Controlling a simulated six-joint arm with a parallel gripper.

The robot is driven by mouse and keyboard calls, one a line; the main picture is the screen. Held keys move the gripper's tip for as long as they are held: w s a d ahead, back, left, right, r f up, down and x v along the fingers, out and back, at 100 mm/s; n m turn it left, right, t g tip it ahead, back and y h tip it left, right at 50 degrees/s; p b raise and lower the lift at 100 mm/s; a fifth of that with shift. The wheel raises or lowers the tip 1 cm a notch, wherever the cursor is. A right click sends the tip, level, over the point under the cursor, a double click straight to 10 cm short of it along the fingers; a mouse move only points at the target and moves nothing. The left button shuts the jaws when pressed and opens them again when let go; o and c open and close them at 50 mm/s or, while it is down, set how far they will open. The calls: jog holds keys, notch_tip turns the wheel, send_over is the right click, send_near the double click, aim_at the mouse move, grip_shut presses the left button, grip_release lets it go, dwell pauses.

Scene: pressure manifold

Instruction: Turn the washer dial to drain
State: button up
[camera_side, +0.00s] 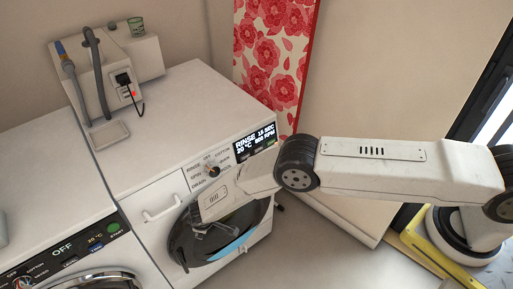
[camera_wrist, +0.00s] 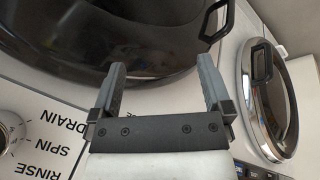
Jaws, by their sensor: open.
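The washer dial (camera_side: 211,170) is a round knob on the front panel of the right-hand machine, with labels including RINSE, SPIN and DRAIN around it. The washer's display (camera_side: 255,145) reads RINSE. My gripper (camera_side: 198,234) is in front of the round door, below the dial, and apart from the dial. In the wrist view my gripper (camera_wrist: 161,68) is open with nothing between its fingers, over the dark door. The dial (camera_wrist: 9,132) is cut off at the left edge there, beside the labels DRAIN, SPIN and RINSE. Its pointer is too small to read surely.
A second machine (camera_side: 62,250) with a display reading OFF stands at the left. A wall box (camera_side: 122,80) with hoses and a plug is behind. A floral board (camera_side: 272,50) stands behind the washer.

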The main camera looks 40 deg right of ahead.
jog(key=a+f+y, duration=0.1)
jog(key=a+y, duration=0.1)
jog(key=m+t, duration=0.8)
jog(key=t, duration=0.6)
send_near(215, 171)
jog(key=w, duration=0.2)
jog(key=shift+s+r, duration=0.1)
jog(key=shift+r, duration=0.05)
jog(key=shift+w+a, duration=0.15)
jog(key=shift+w, duration=3.7)
